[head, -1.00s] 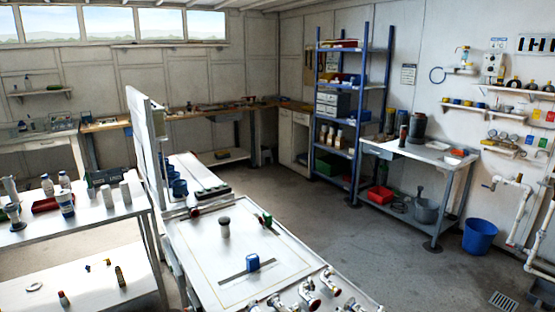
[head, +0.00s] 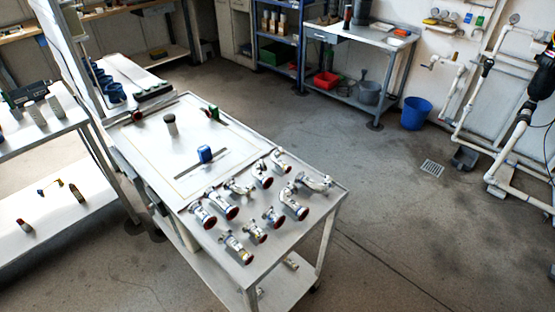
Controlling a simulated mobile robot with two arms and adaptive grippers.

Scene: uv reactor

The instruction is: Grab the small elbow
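Several shiny metal pipe fittings, some with dark red end faces, lie on the near end of the white worktable (head: 185,181) in the head view. Bent, elbow-like pieces are among them: one at the back of the group (head: 263,174), one at the right (head: 294,203) and a long one at the far right (head: 315,183). Smaller fittings (head: 273,217) lie nearer the front edge. I cannot tell for sure which one is the small elbow. Neither of my grippers is in view.
A blue block (head: 205,154) and a grey-topped cylinder (head: 170,124) stand farther back on the worktable. A white bench (head: 45,138) is at the left. A blue bucket (head: 416,113) stands by the wall pipework (head: 468,105).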

